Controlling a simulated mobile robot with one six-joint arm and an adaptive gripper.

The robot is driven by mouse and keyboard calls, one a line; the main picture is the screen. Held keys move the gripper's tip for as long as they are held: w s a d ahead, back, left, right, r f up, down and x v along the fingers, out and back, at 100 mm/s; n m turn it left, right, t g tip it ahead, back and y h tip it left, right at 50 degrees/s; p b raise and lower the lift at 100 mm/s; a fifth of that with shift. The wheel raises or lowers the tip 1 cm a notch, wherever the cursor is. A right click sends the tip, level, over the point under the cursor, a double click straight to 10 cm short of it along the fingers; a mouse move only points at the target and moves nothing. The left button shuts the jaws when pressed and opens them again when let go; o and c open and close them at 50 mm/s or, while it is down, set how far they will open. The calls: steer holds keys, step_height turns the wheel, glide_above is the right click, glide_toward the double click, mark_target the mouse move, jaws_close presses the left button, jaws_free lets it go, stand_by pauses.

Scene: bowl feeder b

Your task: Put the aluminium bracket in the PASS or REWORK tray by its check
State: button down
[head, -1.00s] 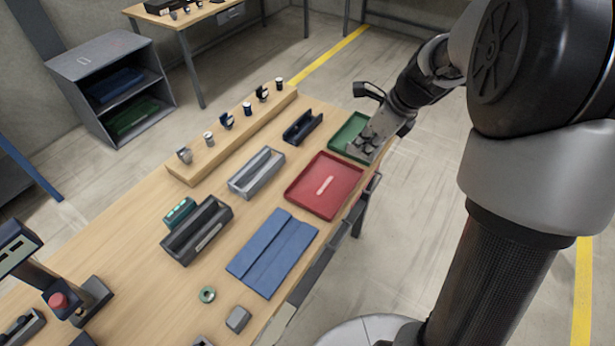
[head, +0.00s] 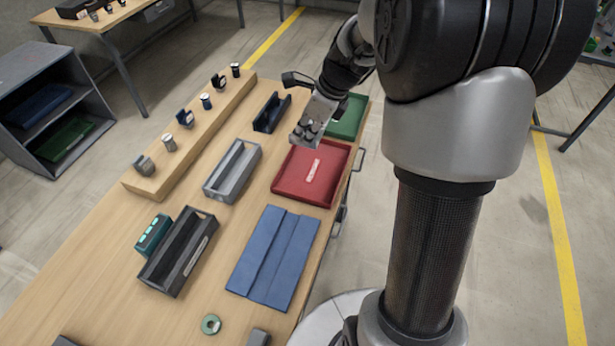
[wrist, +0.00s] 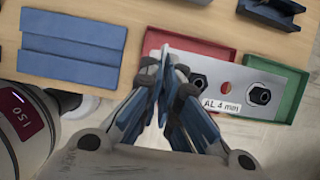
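The aluminium bracket (wrist: 235,80) is a pale flat plate marked "AL 4 mm", with dark nuts and a reddish round spot. My gripper (wrist: 168,72) is shut on its left end in the wrist view. In the head view the bracket (head: 316,112) hangs from my gripper (head: 308,130) above the table, by the far-left corner of the red tray (head: 283,180). The red tray holds only a pale label strip, too small to read. The green tray (head: 352,112) lies behind it, partly hidden by my arm. In the wrist view the bracket overlaps the red tray (wrist: 215,50) and green tray (wrist: 297,98).
A blue folded mat (head: 272,258) lies in front of the red tray. A grey open holder (head: 232,171), a black holder (head: 271,112) and a dark bin (head: 178,252) stand left. A wooden ledge (head: 190,140) with several small parts runs along the far edge.

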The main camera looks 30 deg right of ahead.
step_height(320, 180, down, 19)
steer(key=b, duration=0.7)
steer(key=shift+f+b, duration=0.15)
steer(key=shift+b, duration=0.2)
steer(key=shift+f, duration=0.55)
steer(key=c, duration=2.1)
jaws_free()
steer(key=shift+r, duration=0.1)
